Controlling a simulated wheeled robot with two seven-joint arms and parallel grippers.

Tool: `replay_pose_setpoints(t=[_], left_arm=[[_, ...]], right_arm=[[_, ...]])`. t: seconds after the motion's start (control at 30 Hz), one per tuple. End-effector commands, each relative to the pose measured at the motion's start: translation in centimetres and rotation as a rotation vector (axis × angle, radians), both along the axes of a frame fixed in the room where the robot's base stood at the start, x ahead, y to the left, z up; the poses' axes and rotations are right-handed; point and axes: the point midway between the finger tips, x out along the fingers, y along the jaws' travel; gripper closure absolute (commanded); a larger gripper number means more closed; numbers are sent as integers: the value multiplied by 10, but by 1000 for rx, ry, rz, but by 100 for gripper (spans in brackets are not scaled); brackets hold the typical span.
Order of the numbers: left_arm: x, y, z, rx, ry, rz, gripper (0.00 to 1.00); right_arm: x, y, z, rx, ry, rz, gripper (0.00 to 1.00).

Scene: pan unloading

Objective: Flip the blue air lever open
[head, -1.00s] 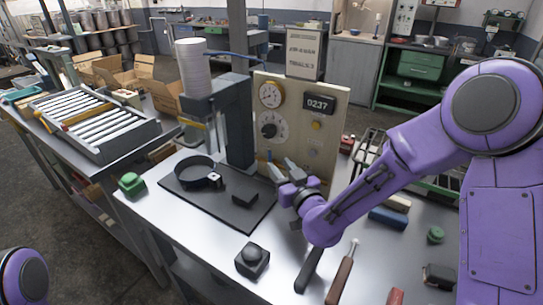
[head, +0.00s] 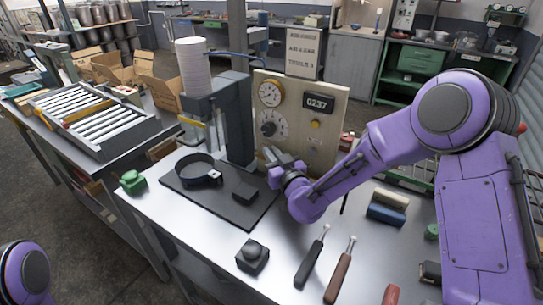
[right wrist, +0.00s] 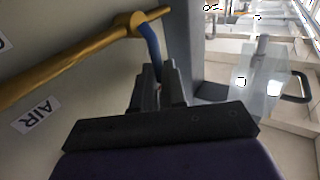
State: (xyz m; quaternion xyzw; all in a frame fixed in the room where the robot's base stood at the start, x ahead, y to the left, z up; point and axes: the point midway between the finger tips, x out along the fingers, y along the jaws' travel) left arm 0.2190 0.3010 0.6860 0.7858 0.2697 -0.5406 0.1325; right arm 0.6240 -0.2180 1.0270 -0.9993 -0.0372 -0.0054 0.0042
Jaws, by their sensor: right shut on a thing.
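The blue air lever (right wrist: 151,42) sticks out from a fitting on a yellow pipe (right wrist: 70,57) in the right wrist view. A white AIR label (right wrist: 34,116) is beside the pipe. My right gripper (right wrist: 158,73) is shut on the lever's free end. In the head view my right gripper (head: 270,157) is at the lower left of the cream gauge panel (head: 330,142), and it hides the lever there. Of my left arm only a purple joint shows at the lower left; its gripper is out of view.
A dark mat (head: 222,208) with a round black pan (head: 197,172) lies left of my right gripper. A grey press column (head: 237,125) stands close beside the panel. A black knob box (head: 252,257) and two handled tools (head: 312,260) lie in front on the table.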

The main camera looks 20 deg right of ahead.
Motion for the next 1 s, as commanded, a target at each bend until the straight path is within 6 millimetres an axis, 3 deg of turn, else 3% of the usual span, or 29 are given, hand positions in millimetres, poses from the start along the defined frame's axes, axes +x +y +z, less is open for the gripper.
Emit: replay_pose_setpoints(t=[0.2, 0.5, 0.53, 0.6, 0.87, 1.0], left_arm=[[0, 0, -37, 0, 0, 0, 57], [0, 0, -34, 0, 0, 0, 57], [0, 0, -34, 0, 0, 0, 57], [0, 0, -34, 0, 0, 0, 57], [0, 0, -35, 0, 0, 0, 57], [0, 0, -42, 0, 0, 0, 57]], right_arm=[[-3, -3, -9, 57, -75, -2, 100], [-5, -4, -3, 68, -86, -1, 100], [-5, -4, -3, 68, -86, -1, 82], [-5, -4, -3, 68, -86, -1, 64], [-5, -4, -3, 68, -87, -1, 64], [-20, -4, -6, 68, -87, 1, 64]])
